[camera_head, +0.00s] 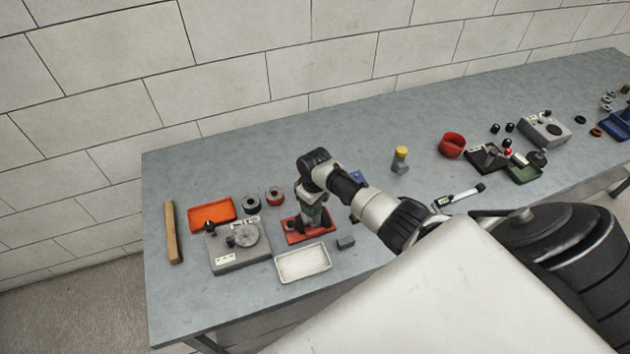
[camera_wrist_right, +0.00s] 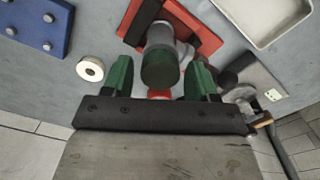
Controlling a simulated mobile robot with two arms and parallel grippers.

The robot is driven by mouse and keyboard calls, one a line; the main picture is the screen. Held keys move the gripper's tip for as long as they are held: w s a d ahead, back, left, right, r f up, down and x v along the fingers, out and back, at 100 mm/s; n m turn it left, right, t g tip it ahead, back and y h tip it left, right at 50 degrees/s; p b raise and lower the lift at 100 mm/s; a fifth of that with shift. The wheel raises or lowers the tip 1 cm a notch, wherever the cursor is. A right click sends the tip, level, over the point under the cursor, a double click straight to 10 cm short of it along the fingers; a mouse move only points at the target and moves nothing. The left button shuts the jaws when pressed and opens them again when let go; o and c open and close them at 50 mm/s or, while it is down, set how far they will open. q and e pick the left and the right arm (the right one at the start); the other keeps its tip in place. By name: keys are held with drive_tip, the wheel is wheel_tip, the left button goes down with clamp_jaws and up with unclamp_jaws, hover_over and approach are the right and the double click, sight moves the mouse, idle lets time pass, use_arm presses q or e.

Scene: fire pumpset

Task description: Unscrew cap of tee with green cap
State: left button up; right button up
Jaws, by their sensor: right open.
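The tee (camera_wrist_right: 162,40) is a grey pipe piece in the red holder (camera_head: 297,231), which also shows in the wrist view (camera_wrist_right: 198,33). Its round dark green cap (camera_wrist_right: 160,70) faces the wrist camera. My right gripper (camera_head: 313,213) is directly above the holder and hides most of the tee in the head view. In the wrist view its two green fingers (camera_wrist_right: 159,80) are open, one on each side of the cap, with a gap visible on both sides. My left gripper is not in view.
A grey device with a round dial (camera_head: 240,247), a white tray (camera_head: 303,263) and an orange tray (camera_head: 212,212) stand close by. A yellow-capped fitting (camera_head: 400,160) and a red bowl (camera_head: 452,145) stand farther right.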

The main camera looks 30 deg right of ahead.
drive_tip(key=m, duration=0.4)
drive_tip(key=shift+m, duration=0.4)
drive_tip(key=m, duration=0.5)
drive_tip(key=shift+m, duration=0.3)
drive_tip(key=c, duration=0.9)
drive_tip(key=n, duration=0.4)
drive_tip(key=shift+n, duration=0.4)
